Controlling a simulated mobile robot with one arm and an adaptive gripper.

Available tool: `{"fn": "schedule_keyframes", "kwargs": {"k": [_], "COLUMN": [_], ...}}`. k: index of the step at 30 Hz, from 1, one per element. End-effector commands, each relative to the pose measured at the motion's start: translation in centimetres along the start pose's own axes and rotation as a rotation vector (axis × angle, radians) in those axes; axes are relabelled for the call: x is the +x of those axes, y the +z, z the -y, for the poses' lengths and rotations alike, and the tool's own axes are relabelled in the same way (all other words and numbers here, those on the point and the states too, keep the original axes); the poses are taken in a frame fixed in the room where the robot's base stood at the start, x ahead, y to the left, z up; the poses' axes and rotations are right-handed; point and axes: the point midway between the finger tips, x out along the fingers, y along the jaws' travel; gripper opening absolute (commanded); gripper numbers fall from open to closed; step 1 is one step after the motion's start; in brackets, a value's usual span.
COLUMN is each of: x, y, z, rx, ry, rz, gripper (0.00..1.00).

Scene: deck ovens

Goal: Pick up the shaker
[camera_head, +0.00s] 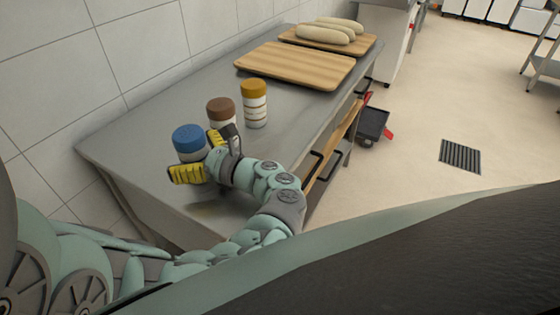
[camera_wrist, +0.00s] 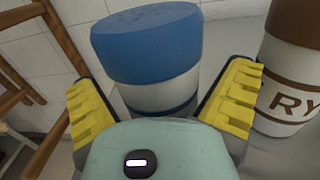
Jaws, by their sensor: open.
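A shaker with a blue lid (camera_head: 187,138) and a white body stands upright at the near end of the steel counter. In the wrist view the blue-lidded shaker (camera_wrist: 150,50) is between the yellow finger pads. My gripper (camera_head: 193,155) is open around it, one finger on each side; I cannot tell if a pad touches it. A brown-lidded shaker (camera_head: 221,108) stands close behind, partly hidden by a finger. It also shows in the wrist view, with "RY" on its label (camera_wrist: 290,98). A yellow-lidded shaker (camera_head: 254,102) stands farther along.
The steel counter (camera_head: 165,105) runs along a tiled wall. An empty wooden board (camera_head: 297,65) and another board (camera_head: 365,47) with several pale loaves (camera_head: 325,34) lie toward the far end. Black handles (camera_head: 313,165) stick out from the counter's front.

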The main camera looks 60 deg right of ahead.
Motion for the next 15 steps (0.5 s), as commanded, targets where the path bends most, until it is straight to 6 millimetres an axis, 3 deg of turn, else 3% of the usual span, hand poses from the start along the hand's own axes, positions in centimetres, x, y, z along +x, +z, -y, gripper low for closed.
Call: {"fn": "schedule_keyframes", "kwargs": {"k": [3, 11, 15], "x": [1.09, 1.28, 1.27], "y": [0.11, -0.08, -0.08], "z": [-0.06, -0.08, -0.08], "rx": [0.000, 0.001, 0.001], "ry": [0.003, 0.002, 0.002], "rz": [0.000, -0.002, -0.002], "gripper": [1.00, 1.00, 0.85]}}
